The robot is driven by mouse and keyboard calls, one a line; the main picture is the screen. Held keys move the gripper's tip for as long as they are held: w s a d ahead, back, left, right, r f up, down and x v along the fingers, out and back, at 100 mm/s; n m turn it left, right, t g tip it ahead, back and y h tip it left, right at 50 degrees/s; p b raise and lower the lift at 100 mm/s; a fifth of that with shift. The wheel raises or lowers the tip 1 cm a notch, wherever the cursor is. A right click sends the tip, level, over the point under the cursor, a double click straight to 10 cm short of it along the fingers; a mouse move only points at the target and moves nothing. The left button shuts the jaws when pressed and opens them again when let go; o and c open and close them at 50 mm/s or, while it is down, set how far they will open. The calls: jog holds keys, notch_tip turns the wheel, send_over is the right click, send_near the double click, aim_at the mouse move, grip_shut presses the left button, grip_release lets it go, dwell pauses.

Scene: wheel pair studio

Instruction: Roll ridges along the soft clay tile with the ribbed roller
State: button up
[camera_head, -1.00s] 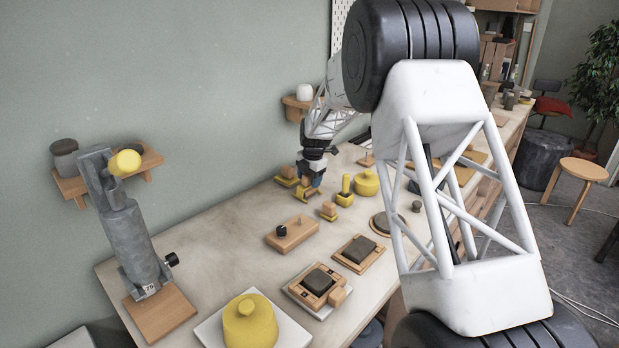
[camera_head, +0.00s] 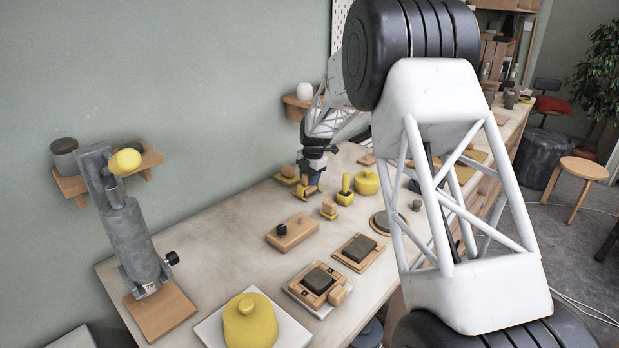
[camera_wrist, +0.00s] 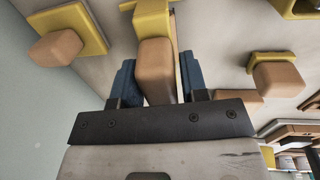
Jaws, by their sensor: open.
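My gripper (camera_head: 313,179) is at the back of the bench, pointing down. In the wrist view its two blue fingers (camera_wrist: 160,80) stand apart, one on each side of a wooden block-shaped handle (camera_wrist: 155,62) on a yellow piece (camera_wrist: 152,26). I cannot tell whether the fingers touch the handle. Similar wooden handles on yellow bases stand on either side (camera_head: 288,172) (camera_head: 328,210). I cannot make out ribs on any of them, so I cannot tell which is the roller. Dark grey clay tiles lie in wooden frames, one nearer (camera_head: 318,279) and one behind it (camera_head: 358,249).
A wooden block with a black knob (camera_head: 295,233) lies left of the tiles. A grey lever device (camera_head: 128,235) stands at left. Bare bench lies between it and the block.

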jog(key=shift+r, duration=0.3)
jog(key=shift+r, duration=0.35)
jog(key=shift+r, duration=0.1)
dwell(0.3)
grip_shut()
jog(key=shift+r, duration=0.2)
jog(key=shift+r, duration=2.85)
